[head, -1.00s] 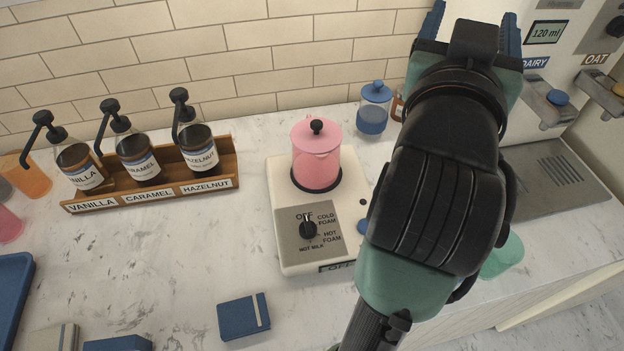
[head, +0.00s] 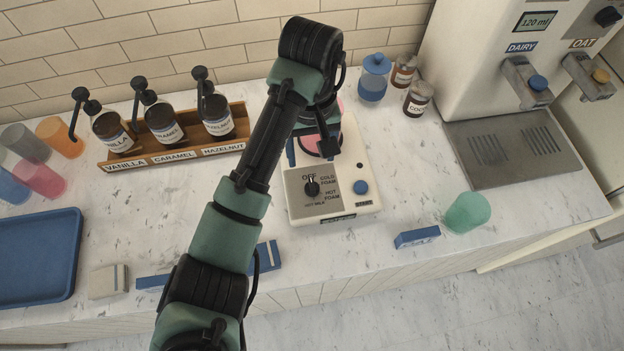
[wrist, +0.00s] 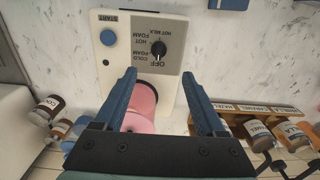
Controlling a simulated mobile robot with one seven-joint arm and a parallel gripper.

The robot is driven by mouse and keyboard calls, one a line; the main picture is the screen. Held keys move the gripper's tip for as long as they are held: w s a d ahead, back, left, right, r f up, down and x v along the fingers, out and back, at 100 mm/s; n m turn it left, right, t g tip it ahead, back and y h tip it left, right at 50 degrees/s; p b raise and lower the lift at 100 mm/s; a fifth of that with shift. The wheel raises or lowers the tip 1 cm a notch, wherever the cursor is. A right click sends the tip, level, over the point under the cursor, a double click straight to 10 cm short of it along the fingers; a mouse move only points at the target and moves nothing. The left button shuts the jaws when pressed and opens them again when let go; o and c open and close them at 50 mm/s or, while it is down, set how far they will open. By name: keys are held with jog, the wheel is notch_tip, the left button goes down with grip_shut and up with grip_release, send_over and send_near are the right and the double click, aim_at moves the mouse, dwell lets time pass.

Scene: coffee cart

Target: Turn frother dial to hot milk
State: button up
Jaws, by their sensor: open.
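The white frother base (head: 352,150) stands on the counter. Its black dial (head: 312,187) sits on a grey plate with OFF, COLD FOAM, HOT FOAM and HOT MILK labels. The dial's pale mark points to OFF; the dial also shows in the wrist view (wrist: 158,48). The pink jug (wrist: 145,107) stands on the base behind the dial and is mostly hidden by my arm in the head view. My gripper (wrist: 161,80) is open and empty, above the base on the jug's side of the dial. Its blue fingers are apart and do not touch the dial.
A blue start button (head: 361,187) is right of the dial. A wooden rack (head: 175,154) with syrup pump bottles stands left. A blue-lidded jar (head: 373,88), a green cup (head: 467,212) and the milk dispenser (head: 470,60) are right. Blue boxes lie near the front edge.

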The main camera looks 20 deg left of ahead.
aim_at(312, 184)
notch_tip(312, 184, down, 12)
jog(key=shift+f+b, duration=0.15)
jog(key=shift+b, duration=0.65)
grip_shut()
